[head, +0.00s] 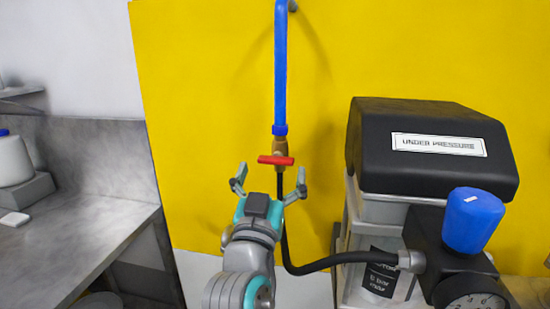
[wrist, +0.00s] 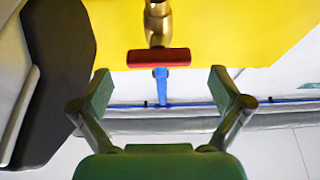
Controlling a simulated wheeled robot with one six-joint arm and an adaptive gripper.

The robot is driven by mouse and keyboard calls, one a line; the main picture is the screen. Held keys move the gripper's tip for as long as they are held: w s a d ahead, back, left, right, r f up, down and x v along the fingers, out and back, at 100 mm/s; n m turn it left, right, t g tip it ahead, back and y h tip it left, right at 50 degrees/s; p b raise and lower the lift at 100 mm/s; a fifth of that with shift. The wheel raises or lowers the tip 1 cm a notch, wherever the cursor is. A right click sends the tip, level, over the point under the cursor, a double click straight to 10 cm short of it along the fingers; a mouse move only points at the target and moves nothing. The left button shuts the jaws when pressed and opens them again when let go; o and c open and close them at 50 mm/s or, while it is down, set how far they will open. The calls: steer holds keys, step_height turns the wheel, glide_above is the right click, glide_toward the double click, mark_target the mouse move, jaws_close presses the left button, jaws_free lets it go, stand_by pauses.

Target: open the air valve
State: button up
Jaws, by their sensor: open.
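The air valve is a brass fitting (head: 279,148) with a red handle (head: 275,160), at the lower end of a blue pipe (head: 280,70) on a yellow panel. The handle lies crosswise to the pipe. In the wrist view the red handle (wrist: 158,57) shows just beyond the fingertips, with the brass body (wrist: 157,22) above it. My gripper (head: 269,180) is open and empty, its fingers to either side of and short of the handle. In the wrist view my gripper (wrist: 158,90) appears centred on the handle, with no contact visible.
A black hose (head: 310,266) runs from below the valve to a regulator with a blue knob (head: 473,219) and a gauge (head: 474,303) at right. A black-topped box (head: 430,145) labelled "UNDER PRESSURE" stands behind it. A grey workbench (head: 75,240) is at left.

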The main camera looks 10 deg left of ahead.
mark_target(275, 163)
steer(key=shift+x, duration=1.9)
steer(key=shift+c, duration=0.3)
steer(key=shift+d, duration=0.1)
steer(key=c, duration=1.1)
